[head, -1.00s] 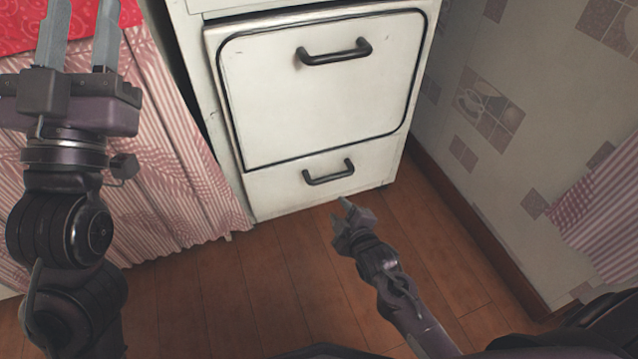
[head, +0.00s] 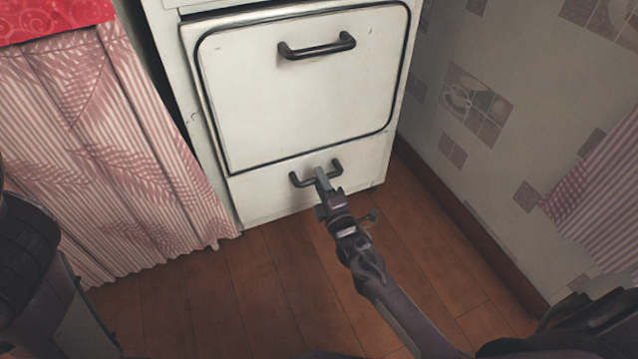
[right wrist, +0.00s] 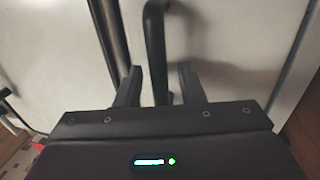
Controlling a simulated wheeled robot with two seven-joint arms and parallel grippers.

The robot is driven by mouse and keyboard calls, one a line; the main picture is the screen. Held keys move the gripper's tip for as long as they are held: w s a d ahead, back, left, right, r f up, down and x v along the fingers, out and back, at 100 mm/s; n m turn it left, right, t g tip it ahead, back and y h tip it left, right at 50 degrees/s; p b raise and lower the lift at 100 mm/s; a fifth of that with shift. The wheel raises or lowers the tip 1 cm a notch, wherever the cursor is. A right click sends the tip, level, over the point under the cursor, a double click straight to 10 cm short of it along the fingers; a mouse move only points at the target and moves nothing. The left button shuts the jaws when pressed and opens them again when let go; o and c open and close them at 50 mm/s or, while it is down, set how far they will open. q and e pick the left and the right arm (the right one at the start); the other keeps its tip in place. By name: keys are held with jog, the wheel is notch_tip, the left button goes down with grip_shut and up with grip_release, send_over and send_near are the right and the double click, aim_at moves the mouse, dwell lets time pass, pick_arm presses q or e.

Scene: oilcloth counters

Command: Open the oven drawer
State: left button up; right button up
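The white oven (head: 290,110) stands against the wall with its door shut. The oven drawer (head: 265,203) below the door is shut too and has a dark bar handle (head: 300,182). My right gripper (head: 322,178) is at this handle. In the right wrist view the handle (right wrist: 156,50) runs between the two fingers of the right gripper (right wrist: 160,88), which stand apart with gaps on both sides. My left gripper is out of the picture; only part of the left arm shows at the left edge of the head view.
The oven door has its own dark handle (head: 317,46) higher up. A striped pink curtain (head: 100,150) hangs to the left of the oven. A tiled wall (head: 490,130) closes the right side. The wooden floor (head: 260,285) before the drawer is clear.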

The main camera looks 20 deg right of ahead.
jog(key=shift+w+r, duration=0.15)
jog(key=shift+w, duration=0.4)
jog(key=shift+c, duration=0.2)
grip_shut()
